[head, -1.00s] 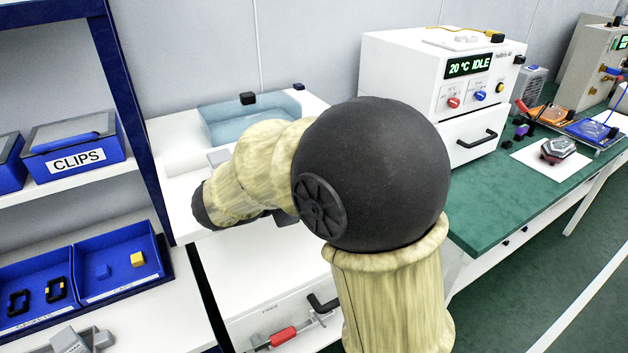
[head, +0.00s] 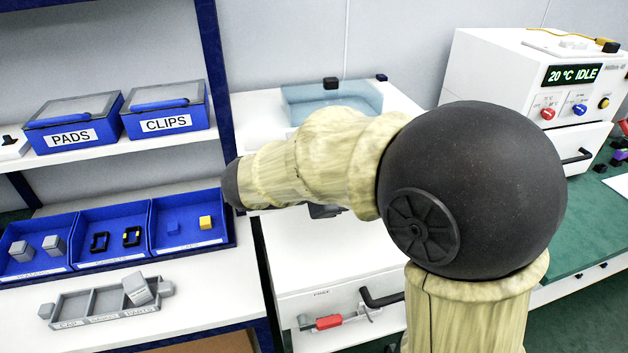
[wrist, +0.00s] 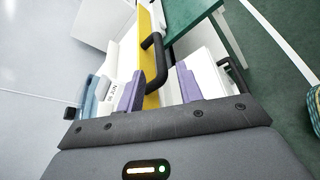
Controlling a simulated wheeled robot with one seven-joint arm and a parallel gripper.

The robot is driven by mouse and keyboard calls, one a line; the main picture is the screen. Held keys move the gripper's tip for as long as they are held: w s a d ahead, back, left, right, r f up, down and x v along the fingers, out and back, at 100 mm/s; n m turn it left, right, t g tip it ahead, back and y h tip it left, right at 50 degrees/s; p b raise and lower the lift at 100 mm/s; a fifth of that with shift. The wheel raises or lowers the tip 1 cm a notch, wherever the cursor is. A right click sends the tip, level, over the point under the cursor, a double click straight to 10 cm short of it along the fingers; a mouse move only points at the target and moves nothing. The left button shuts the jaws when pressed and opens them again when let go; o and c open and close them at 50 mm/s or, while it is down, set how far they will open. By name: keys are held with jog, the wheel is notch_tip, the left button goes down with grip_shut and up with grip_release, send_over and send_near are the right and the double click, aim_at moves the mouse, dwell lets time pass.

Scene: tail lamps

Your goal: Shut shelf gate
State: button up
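My gripper (wrist: 160,77) shows in the wrist view with its two purple fingers apart and nothing between their tips. Just beyond the fingertips is a long yellow strip (wrist: 152,85) with a black bar handle (wrist: 155,60). I cannot tell whether this is the shelf gate or whether a finger touches it. In the head view my arm hides the gripper and this strip. The blue-framed shelf (head: 222,75) stands at the left, and no gate is clearly visible across its front.
The shelf holds lidded PADS (head: 75,125) and CLIPS (head: 165,112) boxes, open blue bins (head: 110,250) and a grey divided tray (head: 75,310). A white cabinet (head: 320,265) with a black handle stands beside it. A white oven-like machine (head: 500,75) sits on the green bench (head: 590,215).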

jog(key=v, duration=1)
jog(key=s+d+f+m+g+y+p, duration=0.2)
jog(key=s+d+f+m+y+p, duration=0.1)
jog(key=d+f+m+y+p, duration=0.2)
jog(key=s+d+f+m+g+y+p, duration=0.2)
jog(key=d+f+m+y+p, duration=0.4)
jog(key=d+m, duration=0.4)
jog(key=shift+s+f+m+y, duration=0.35)
jog(key=shift+s+m+y, duration=0.1)
jog(key=shift+m+y, duration=0.25)
jog(key=shift+d, duration=0.1)
